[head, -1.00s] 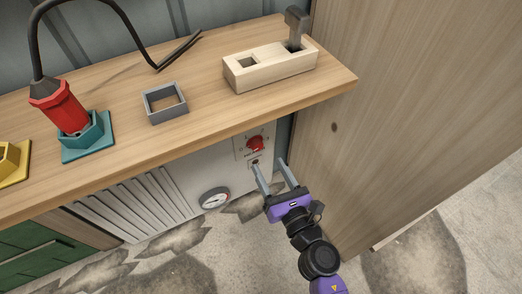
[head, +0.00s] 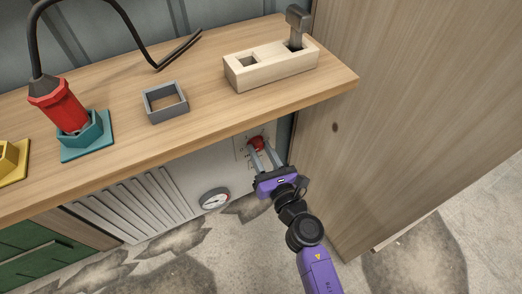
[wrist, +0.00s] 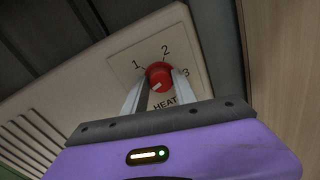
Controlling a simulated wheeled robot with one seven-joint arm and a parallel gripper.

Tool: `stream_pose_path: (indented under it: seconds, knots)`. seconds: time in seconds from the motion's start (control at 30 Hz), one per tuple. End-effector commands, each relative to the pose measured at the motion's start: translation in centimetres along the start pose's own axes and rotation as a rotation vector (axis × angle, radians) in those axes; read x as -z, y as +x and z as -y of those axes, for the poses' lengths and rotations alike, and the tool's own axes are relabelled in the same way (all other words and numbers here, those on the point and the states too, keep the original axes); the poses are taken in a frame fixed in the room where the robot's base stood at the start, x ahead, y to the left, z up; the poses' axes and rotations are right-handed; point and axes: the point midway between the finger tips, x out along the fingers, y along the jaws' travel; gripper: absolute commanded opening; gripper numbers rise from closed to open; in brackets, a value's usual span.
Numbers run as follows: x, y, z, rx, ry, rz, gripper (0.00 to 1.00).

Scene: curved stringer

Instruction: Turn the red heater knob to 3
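The red heater knob (head: 256,142) is on a pale plate on the heater front, under the bench's right end. In the wrist view the knob (wrist: 159,75) has 1 at its left, 2 above and 3 at its right. A small white mark on it sits at the lower left, away from the 3. My gripper (head: 260,146) reaches up to the knob with one finger on each side. In the wrist view both fingertips (wrist: 160,82) appear to press against the knob's sides. The fingers hide part of the plate.
A wooden side panel (head: 400,110) stands close at the right of my gripper. The bench edge (head: 200,141) overhangs above it. A round gauge (head: 214,199) and a slatted grille (head: 130,205) are to the left. A wooden block (head: 270,70) stands on the bench.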

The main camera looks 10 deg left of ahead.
Motion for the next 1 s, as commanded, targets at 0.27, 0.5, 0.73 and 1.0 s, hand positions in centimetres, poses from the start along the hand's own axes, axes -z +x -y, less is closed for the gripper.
stream_pose_path:
  seconds: [0.27, 0.5, 0.73, 1.0]
  knots:
    - [-0.02, -0.02, 0.01, 0.000, 0.004, 0.000, 0.00]
    - [-0.14, -0.03, 0.03, 0.002, 0.063, -0.005, 0.00]
    - [-0.33, -0.02, 0.09, 0.005, 0.217, -0.016, 0.00]
    - [-0.45, -0.01, 0.21, 0.009, 0.470, -0.032, 0.00]
